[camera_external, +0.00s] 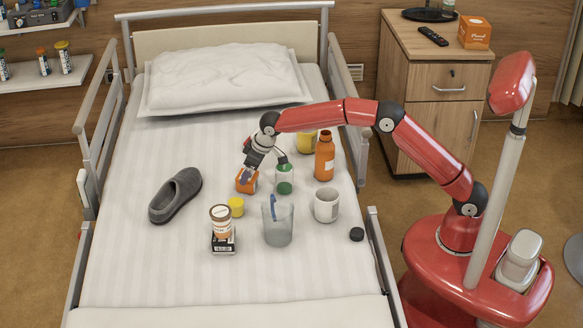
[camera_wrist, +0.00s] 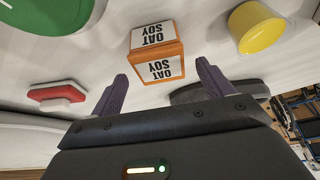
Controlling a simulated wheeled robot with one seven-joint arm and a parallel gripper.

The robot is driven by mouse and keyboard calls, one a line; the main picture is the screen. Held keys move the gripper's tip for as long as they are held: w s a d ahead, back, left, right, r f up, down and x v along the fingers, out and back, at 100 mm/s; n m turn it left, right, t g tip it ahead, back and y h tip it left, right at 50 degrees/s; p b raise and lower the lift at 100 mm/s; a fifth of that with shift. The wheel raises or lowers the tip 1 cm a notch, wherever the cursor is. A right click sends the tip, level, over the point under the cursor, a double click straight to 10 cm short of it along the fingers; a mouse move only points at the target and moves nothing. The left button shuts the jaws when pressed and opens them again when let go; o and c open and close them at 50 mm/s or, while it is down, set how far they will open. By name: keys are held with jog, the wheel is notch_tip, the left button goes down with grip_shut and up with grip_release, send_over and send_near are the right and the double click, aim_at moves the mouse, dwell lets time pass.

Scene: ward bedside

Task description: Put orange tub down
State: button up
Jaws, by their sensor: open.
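The orange tub (camera_external: 247,183) is a small box-like tub on the white bed sheet, near the middle of the bed. In the wrist view the orange tub (camera_wrist: 157,68) shows white faces lettered OAT SOY. My gripper (camera_external: 250,174) reaches down over it from behind. In the wrist view the two dark fingers of my gripper (camera_wrist: 162,80) are spread, one on each side of the tub's near end. A gap shows between the tub and each finger. The tub's underside is hidden.
Close by are a yellow lid (camera_external: 236,206), a green-and-clear jar (camera_external: 285,180), a glass (camera_external: 278,225), a mug (camera_external: 326,206), an orange bottle (camera_external: 324,160) and a pill bottle (camera_external: 221,222). A grey slipper (camera_external: 176,196) lies left. A red hexagonal piece (camera_wrist: 57,96) shows in the wrist view.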

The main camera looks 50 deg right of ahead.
jog(key=v, duration=0.7)
jog(key=s+d+r+m+t+h, duration=0.1)
jog(key=s+d+r, duration=0.5)
jog(key=s+d, duration=0.4)
jog(key=s+d+r+m, duration=0.1)
jog(key=s+d+r, duration=0.5)
jog(key=s+d, duration=0.35)
jog(key=s+d+f+m, duration=0.1)
jog(key=s+d+f, duration=0.1)
jog(key=s, duration=0.5)
jog(key=s+d+f, duration=0.2)
jog(key=s+d, duration=0.2)
jog(key=s, duration=0.2)
jog(key=s+d+f+m, duration=0.1)
jog(key=s+d+f, duration=0.1)
jog(key=s, duration=0.5)
jog(key=shift+s+d+f+m+h, duration=0.3)
jog(key=shift+s+d+f+h, duration=0.1)
jog(key=shift+d, duration=0.3)
